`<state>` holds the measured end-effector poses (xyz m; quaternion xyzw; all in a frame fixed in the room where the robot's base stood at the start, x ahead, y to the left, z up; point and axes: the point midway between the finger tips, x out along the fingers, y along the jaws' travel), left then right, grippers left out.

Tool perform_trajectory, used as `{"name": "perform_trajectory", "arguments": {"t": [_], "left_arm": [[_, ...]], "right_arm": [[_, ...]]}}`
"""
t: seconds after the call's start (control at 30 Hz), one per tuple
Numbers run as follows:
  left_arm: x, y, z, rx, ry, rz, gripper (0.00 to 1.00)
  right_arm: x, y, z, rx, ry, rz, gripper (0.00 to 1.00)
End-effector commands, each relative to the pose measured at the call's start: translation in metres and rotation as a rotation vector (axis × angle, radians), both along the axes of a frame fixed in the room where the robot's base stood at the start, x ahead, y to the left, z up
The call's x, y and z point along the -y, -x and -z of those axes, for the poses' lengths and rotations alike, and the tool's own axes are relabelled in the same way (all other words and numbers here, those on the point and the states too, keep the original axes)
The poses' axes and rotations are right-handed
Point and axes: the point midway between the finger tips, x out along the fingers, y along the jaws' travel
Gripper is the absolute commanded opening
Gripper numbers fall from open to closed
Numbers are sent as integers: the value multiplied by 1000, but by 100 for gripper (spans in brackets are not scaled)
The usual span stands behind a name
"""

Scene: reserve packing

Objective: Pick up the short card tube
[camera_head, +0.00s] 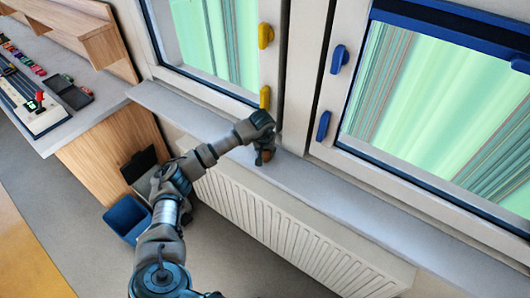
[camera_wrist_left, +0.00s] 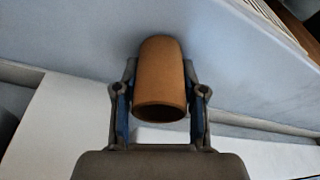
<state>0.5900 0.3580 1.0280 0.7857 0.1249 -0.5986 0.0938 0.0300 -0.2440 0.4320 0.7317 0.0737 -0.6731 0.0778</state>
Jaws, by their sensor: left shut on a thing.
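The short card tube (camera_wrist_left: 160,75) is a plain brown cylinder with its open, hollow end facing the camera in the left wrist view. My left gripper (camera_wrist_left: 159,95) has a finger on each side of it and is shut on it. In the head view my left gripper (camera_head: 264,138) is at the grey window sill, by the post between the windows. A small brown part of the tube (camera_head: 267,155) shows just below the gripper; most of it is hidden. I cannot tell whether the tube still touches the sill. My right gripper is not in view.
The window sill (camera_head: 400,215) is clear to the right. A white radiator (camera_head: 290,225) is below it. Yellow handles (camera_head: 265,36) and blue handles (camera_head: 340,58) stick out from the window frames. A desk (camera_head: 90,105) with small items is at left, with a blue bin (camera_head: 126,218) beside it.

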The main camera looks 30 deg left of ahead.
Motion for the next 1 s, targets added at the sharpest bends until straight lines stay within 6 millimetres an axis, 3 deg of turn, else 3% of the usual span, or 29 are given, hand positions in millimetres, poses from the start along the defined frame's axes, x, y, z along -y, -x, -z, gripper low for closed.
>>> {"name": "perform_trajectory", "arguments": {"t": [0.3,0.47,0.8,1.0], "left_arm": [[-2,-1,-35,6,1,0,17],[3,33,-35,2,-1,3,17],[23,120,-43,1,-2,2,17],[29,148,-47,1,0,1,17]], "right_arm": [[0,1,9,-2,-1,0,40],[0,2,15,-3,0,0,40],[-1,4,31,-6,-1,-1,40],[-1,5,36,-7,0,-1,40]]}}
